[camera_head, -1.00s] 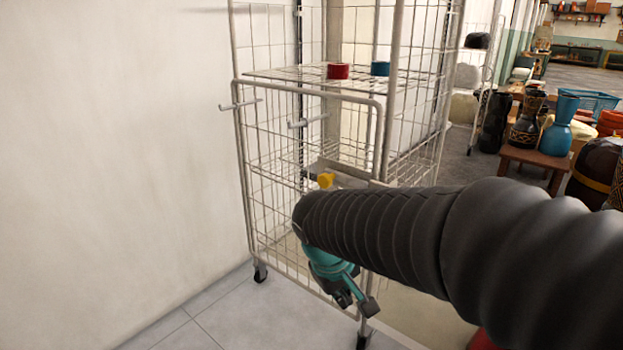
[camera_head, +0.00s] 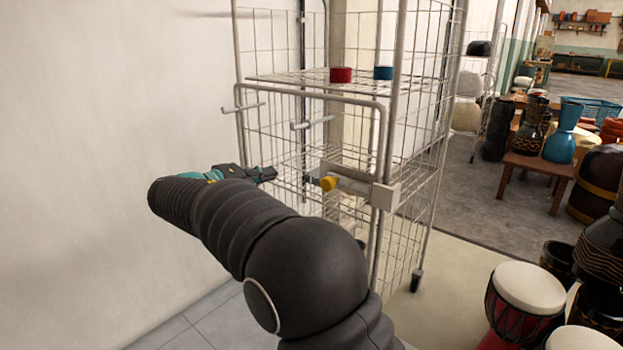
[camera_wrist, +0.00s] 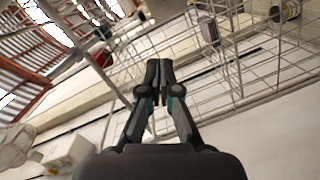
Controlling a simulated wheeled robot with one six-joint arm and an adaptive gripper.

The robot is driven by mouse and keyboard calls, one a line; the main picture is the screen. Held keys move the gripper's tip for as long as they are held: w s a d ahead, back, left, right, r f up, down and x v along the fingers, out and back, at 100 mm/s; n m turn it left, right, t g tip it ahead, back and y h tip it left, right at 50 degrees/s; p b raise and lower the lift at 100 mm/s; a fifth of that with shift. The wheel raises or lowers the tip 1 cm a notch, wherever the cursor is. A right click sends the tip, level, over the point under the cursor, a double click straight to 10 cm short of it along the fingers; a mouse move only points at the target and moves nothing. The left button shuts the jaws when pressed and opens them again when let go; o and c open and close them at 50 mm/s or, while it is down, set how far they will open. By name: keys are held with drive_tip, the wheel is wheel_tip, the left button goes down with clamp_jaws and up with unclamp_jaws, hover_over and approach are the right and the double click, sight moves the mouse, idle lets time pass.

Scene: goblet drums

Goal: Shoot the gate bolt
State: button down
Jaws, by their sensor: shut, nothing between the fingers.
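The wire cage trolley (camera_head: 441,150) has a half-height front gate (camera_head: 378,135) with a pale tube frame. The gate bolt (camera_head: 352,186) lies level at the gate's right side, with a yellow knob (camera_head: 328,183) at its left end. A pale block (camera_head: 387,196) is at its right end by the corner post. I cannot tell how far the bolt reaches into that block. My gripper (camera_head: 268,173) is shut and empty, in front of the gate, left of the yellow knob and apart from it. Its closed fingers (camera_wrist: 159,72) also show in the wrist view.
Two pale hooks (camera_head: 243,107) stick out from the gate's upper part. Red (camera_head: 341,75) and blue (camera_head: 383,72) rings sit on the cage shelf. A plain wall (camera_head: 110,120) is close on the left. Drums (camera_head: 525,300) stand at the lower right.

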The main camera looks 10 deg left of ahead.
drive_tip(key=w+d+f, duration=0.3)
drive_tip(key=w+d, duration=0.2)
drive_tip(key=d, duration=0.5)
drive_tip(key=shift+w+m, duration=0.4)
